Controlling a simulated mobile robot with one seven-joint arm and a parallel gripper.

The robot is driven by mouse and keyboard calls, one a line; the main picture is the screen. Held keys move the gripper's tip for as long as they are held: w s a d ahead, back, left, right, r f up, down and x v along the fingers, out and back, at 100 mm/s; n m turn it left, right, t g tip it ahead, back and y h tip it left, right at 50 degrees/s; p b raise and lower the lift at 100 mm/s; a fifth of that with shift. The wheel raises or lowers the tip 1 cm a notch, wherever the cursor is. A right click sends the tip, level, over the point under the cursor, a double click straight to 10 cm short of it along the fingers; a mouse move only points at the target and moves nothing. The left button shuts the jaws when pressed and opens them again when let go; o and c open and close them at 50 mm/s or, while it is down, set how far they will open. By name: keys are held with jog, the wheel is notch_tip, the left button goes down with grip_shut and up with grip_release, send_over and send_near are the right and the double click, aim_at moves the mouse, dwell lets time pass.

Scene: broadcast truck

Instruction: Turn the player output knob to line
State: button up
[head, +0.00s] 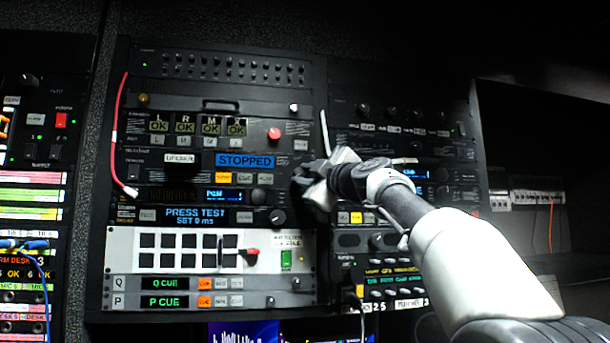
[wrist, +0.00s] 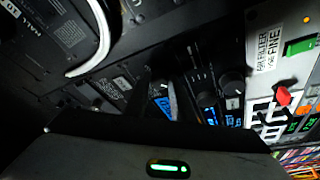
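A rack unit with a blue STOPPED display (head: 245,160) is left of my gripper (head: 312,186) in the head view. I cannot read which knob is the player output knob; it may be hidden by my gripper. A dark knob with a white mark (wrist: 232,85) also shows in the wrist view. My gripper is close to the rack face, by the right edge of this unit. Its fingertips are too dark to tell their opening or contact.
A red knob (head: 274,133) is above. A white panel (head: 200,262) with a red-handled lever (head: 252,252) and a green switch (head: 286,258) is below. A white cable (head: 325,130) hangs just above my gripper. A red cable (head: 118,130) loops at the left.

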grip_shut()
jog(key=shift+f, duration=0.1)
